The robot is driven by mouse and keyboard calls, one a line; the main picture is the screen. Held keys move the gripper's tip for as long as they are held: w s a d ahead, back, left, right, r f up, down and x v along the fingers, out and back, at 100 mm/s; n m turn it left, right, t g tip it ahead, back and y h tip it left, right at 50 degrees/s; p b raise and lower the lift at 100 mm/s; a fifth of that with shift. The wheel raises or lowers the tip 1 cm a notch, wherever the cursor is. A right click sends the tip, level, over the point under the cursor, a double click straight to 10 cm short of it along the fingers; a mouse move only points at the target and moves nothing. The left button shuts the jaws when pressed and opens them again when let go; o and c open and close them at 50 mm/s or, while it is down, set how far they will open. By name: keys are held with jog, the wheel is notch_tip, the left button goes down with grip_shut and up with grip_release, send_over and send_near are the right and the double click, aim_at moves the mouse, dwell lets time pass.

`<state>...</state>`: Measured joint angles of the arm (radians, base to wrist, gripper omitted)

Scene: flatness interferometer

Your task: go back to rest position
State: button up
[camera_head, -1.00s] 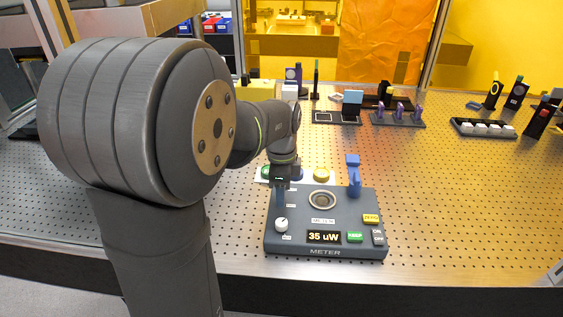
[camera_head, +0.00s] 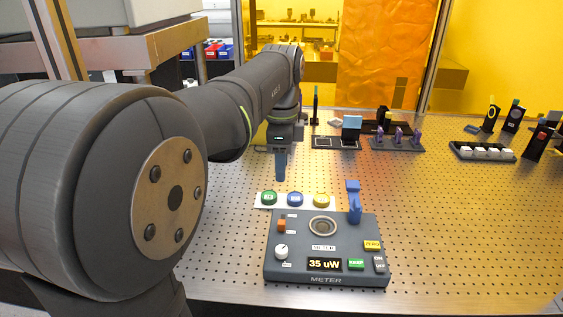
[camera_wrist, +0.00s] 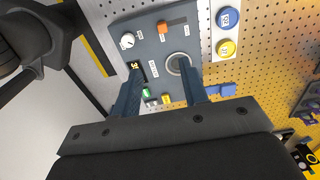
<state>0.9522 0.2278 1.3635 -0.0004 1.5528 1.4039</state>
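My gripper (camera_head: 280,165) hangs over the bench behind the meter box in the head view, pointing down and clear of the surface. In the wrist view its two blue-grey fingers (camera_wrist: 161,97) stand apart with nothing held between them. The dark meter box (camera_head: 300,235) sits below, its display reading 35 uW. It also shows beyond the fingers in the wrist view (camera_wrist: 150,48).
A white strip with green (camera_head: 269,198), blue (camera_head: 295,199) and yellow (camera_head: 321,200) buttons lies behind the meter. A blue upright part (camera_head: 354,203) stands at its back right. Optics holders (camera_head: 397,140) and a tray of white blocks (camera_head: 482,151) stand farther back. The right foreground is clear.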

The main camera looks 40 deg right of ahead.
jog(key=shift+f, duration=0.15)
dwell(0.3)
notch_tip(320, 180, down, 17)
jog(key=shift+r, duration=0.2)
jog(key=shift+w+d+f, duration=0.1)
jog(key=shift+f, duration=0.25)
jog(key=o, duration=1.3)
jog(key=shift+d+r, duration=0.1)
jog(key=r, duration=0.7)
jog(key=w+d+r, duration=0.1)
jog(key=r, duration=0.3)
jog(key=shift+r, duration=0.1)
notch_tip(320, 180, up, 8)
send_near(282, 222)
jog(key=shift+w, duration=0.1)
